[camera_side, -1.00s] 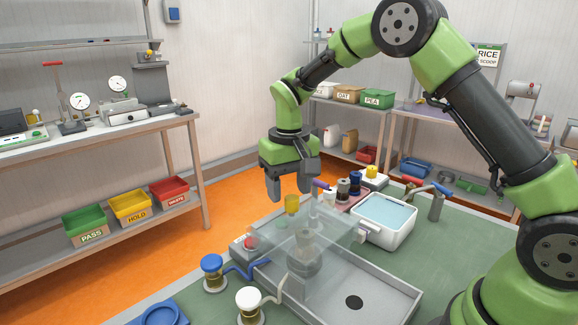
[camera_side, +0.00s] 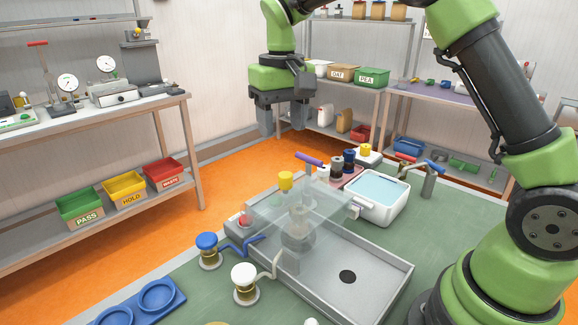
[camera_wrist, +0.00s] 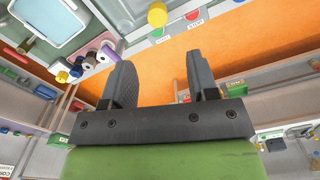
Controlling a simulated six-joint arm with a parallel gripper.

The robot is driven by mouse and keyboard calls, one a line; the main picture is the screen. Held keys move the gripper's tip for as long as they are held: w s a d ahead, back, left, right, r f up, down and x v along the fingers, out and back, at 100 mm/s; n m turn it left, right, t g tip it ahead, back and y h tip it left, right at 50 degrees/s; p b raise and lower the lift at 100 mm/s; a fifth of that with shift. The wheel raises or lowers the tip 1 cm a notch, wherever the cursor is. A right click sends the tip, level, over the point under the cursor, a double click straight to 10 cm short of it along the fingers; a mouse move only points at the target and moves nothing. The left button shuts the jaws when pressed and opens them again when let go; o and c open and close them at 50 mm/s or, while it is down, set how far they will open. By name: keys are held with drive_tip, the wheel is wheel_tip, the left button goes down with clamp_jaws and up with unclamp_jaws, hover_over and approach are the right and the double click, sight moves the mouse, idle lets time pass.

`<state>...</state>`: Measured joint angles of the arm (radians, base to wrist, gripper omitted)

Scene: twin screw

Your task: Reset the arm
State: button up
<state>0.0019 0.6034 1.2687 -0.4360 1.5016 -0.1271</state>
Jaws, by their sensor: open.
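My green and dark-grey gripper (camera_side: 282,124) hangs high over the back of the work table in the side view, fingers pointing down. In the wrist view its two fingers (camera_wrist: 159,62) stand wide apart with nothing between them. Below it is a fixture with a clear cover (camera_side: 312,207) on a grey tray (camera_side: 388,282). A yellow cap or knob (camera_side: 286,180) shows at the fixture's back edge. My gripper is well clear of it all.
A white basin (camera_side: 381,222) of pale blue liquid stands right of the fixture, near several spools (camera_side: 336,168). A blue-topped jar (camera_side: 207,246) and a white-topped jar (camera_side: 244,280) stand in front with hoses.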

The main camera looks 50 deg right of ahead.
drive_tip(key=s+a+r+t+y, duration=0.15)
drive_tip(key=s+r+t, duration=0.25)
drive_tip(key=s+r, duration=0.65)
drive_tip(key=s+a+f+t, duration=0.1)
drive_tip(key=s+f+t, duration=0.2)
drive_tip(key=s, duration=0.9)
drive_tip(key=shift+a+f, duration=0.15)
drive_tip(key=shift+f, duration=0.3)
